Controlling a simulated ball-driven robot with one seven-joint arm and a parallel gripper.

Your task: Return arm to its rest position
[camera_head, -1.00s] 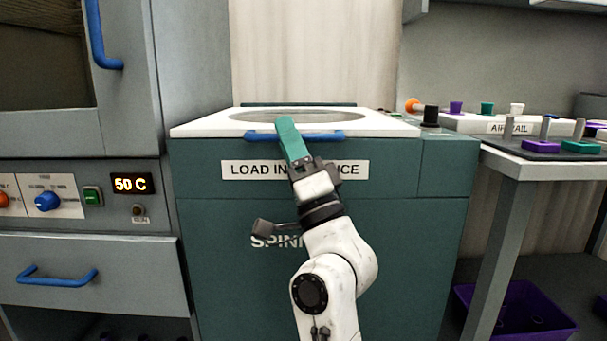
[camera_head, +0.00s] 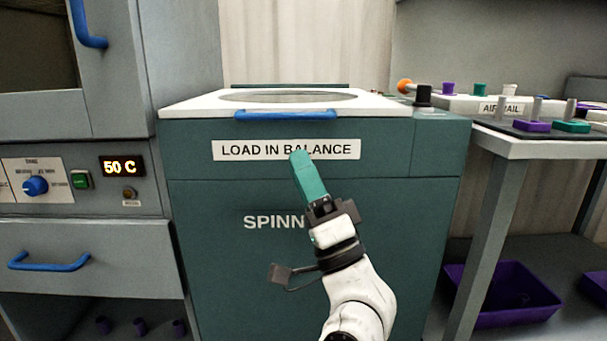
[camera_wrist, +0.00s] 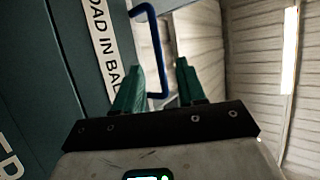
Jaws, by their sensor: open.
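My gripper (camera_head: 303,165) has green fingers and is in front of the teal spinner cabinet (camera_head: 230,250), below its blue lid handle (camera_head: 285,115). In the wrist view my gripper (camera_wrist: 158,88) shows two green fingers apart with nothing between them. The blue handle (camera_wrist: 157,50) is beyond the fingertips there. My white arm rises from the bottom of the head view, angled up and to the left. Most of its lower part is out of view.
A grey oven unit with a drawer handle (camera_head: 50,262) stands at the left. A grey bench (camera_head: 520,146) at the right holds the air rail (camera_head: 500,107) and colored blocks. A purple bin (camera_head: 510,300) sits below it. The spinner lid (camera_head: 190,104) is closed.

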